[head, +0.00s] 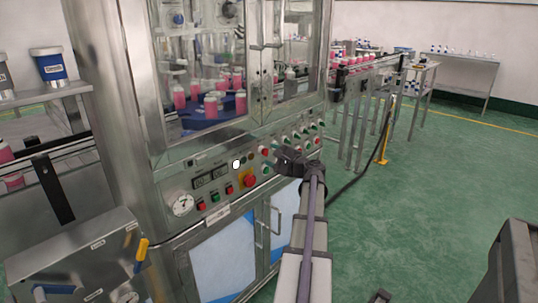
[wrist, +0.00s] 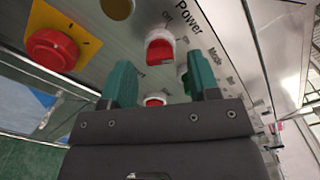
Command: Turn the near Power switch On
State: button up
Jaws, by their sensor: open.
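The Power switch (wrist: 160,48) is a red knob in a pale ring on the steel control panel, under the printed word Power, in the wrist view. Small Off and On marks show by it, but its exact setting is hard to read. My gripper (wrist: 160,66) is open, its two teal fingers on either side of the switch in the picture. Nothing shows between the fingers as held, and I cannot tell whether they touch the knob. In the head view, my gripper (head: 288,161) is at the panel's front and hides part of it.
A red emergency button (wrist: 52,48) on a yellow plate is left of the fingers. Another red control (wrist: 155,100) and a green one (wrist: 185,82) sit close below the switch. The glass-doored machine (head: 205,75) rises above the panel. Green floor (head: 430,190) is open at right.

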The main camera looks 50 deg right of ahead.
jog(key=s, duration=0.8)
jog(key=shift+s+a, duration=0.35)
jog(key=shift+a, duration=0.05)
